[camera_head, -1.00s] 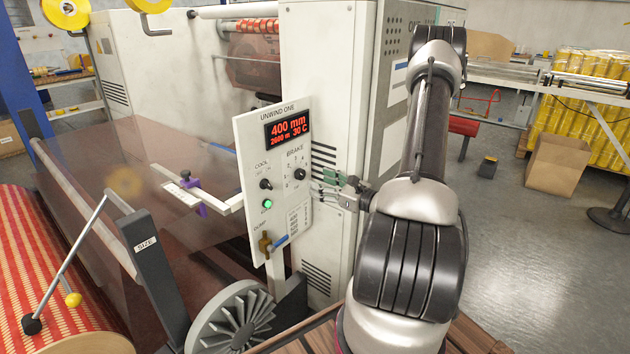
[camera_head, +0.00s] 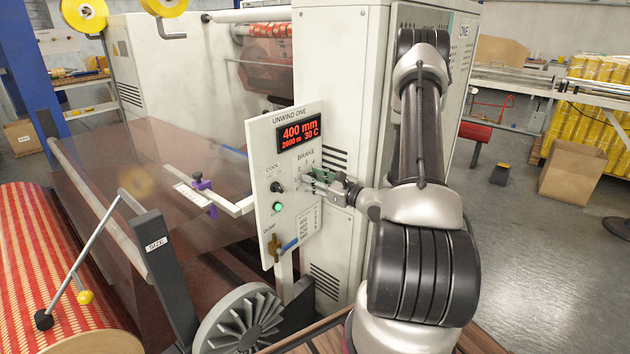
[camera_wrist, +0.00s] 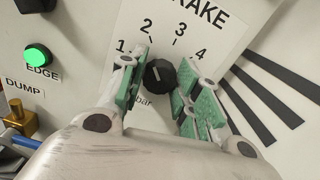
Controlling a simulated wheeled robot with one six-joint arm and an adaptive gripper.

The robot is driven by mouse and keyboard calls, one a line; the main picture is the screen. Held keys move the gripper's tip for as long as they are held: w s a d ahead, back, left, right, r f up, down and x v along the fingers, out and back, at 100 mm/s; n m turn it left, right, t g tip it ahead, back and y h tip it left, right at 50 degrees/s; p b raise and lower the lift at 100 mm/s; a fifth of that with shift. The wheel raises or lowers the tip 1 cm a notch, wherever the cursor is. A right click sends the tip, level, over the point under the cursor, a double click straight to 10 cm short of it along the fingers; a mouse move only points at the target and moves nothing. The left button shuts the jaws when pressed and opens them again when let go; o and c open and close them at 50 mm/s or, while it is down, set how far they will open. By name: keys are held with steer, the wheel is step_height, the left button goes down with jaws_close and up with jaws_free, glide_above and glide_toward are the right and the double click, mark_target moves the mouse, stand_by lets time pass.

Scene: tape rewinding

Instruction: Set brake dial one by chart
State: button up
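The brake dial (camera_wrist: 159,76) is a black knob on the white "UNWIND ONE" panel (camera_head: 262,160), ringed by the numbers 1 to 4. Its white pointer mark aims up and left, between 1 and 2. My gripper (camera_wrist: 160,82) is open, with its green-padded fingers on either side of the dial and gaps visible to the knob. In the head view my gripper (camera_head: 318,177) is at the panel and hides the dial. The red display reads 400 mm, 2600 m, 30 C. The chart (camera_head: 308,222) is low on the panel, its figures too small to read.
The cool knob (camera_head: 277,187), the lit green edge button (camera_head: 277,206) and the brass dump valve (camera_head: 273,246) with a blue handle sit left of and below the dial. The grey machine cabinet (camera_head: 340,80) stands close behind the panel.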

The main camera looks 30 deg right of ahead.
steer(key=c, duration=0.3)
steer(key=shift+m, duration=0.3)
steer(key=o, duration=1)
steer(key=shift+o, duration=0.2)
steer(key=v, duration=1.2)
